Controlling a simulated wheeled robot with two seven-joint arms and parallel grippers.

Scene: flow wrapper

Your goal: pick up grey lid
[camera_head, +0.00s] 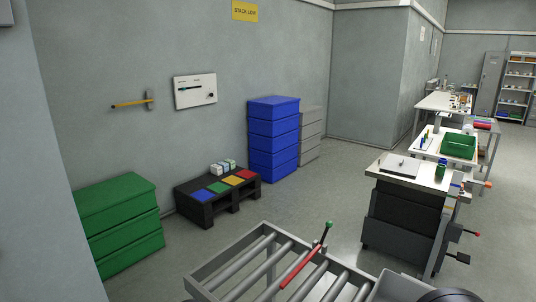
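A flat light-grey plate with a small dark knob on it (400,165) lies on the white top of a dark machine stand (405,218) at right of centre. It looks like a lid, but it is too small to be sure. A stack of grey crates (310,138) stands against the wall behind the blue stack; I cannot tell whether its top is a separate lid. Neither of my grippers is in view.
Green crates (122,225), a black pallet (205,212) with coloured squares, and blue crates (273,140) line the wall. Worktables stand at right. Open floor lies in the middle.

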